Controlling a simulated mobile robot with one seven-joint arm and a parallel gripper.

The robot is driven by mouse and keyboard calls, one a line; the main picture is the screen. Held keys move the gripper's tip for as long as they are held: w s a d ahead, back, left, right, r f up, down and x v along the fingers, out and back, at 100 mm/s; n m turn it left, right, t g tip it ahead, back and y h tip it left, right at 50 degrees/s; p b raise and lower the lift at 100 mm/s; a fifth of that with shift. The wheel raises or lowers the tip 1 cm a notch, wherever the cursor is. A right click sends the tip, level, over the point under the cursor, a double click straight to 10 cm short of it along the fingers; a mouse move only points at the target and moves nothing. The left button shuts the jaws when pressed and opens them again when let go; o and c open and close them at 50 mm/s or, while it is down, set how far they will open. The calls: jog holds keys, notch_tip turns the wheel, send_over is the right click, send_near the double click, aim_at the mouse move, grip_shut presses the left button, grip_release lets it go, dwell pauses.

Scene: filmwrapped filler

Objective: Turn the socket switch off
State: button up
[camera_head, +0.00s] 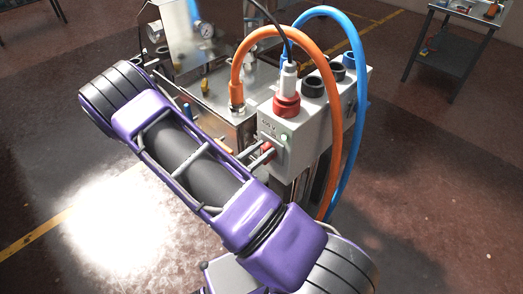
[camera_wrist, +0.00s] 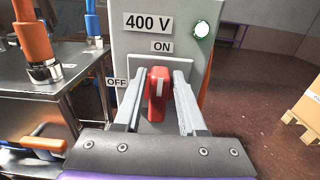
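The red socket switch handle (camera_wrist: 158,95) is on the front of a grey box marked "400 V" (camera_wrist: 148,23). It stands upright, with its white mark toward the "ON" label (camera_wrist: 162,46). The "OFF" label (camera_wrist: 116,82) is to its left. My gripper (camera_wrist: 160,78) has one finger on each side of the handle, with a visible gap at the left; contact at the right is unclear. In the head view, my gripper (camera_head: 264,153) reaches the front of the box (camera_head: 302,121), and the red handle (camera_head: 266,147) is partly hidden by the fingers.
A lit greenish lamp (camera_wrist: 201,29) is at the box's upper right. A red plug (camera_head: 286,104) with a black cable sits on top. Orange (camera_head: 333,100) and blue (camera_head: 360,100) hoses arch around the box. A metal machine table (camera_wrist: 50,85) stands close at left.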

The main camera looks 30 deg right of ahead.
grip_shut()
jog(key=shift+n, duration=0.3)
jog(key=shift+w+a+f+n+p, duration=0.2)
jog(key=shift+w+f+n+p, duration=0.45)
jog(key=shift+n, duration=2.25)
jog(key=shift+w+a+f+n+p, duration=0.25)
jog(key=shift+n+p, duration=0.7)
jog(key=shift+n, duration=1.95)
jog(key=shift+w+a+f+n+p, duration=0.1)
jog(key=shift+w+f+n+p, duration=0.55)
jog(key=shift+n, duration=2.25)
jog(key=shift+s+r, duration=0.1)
jog(key=shift+s, duration=0.15)
jog(key=shift+o, duration=2)
grip_release()
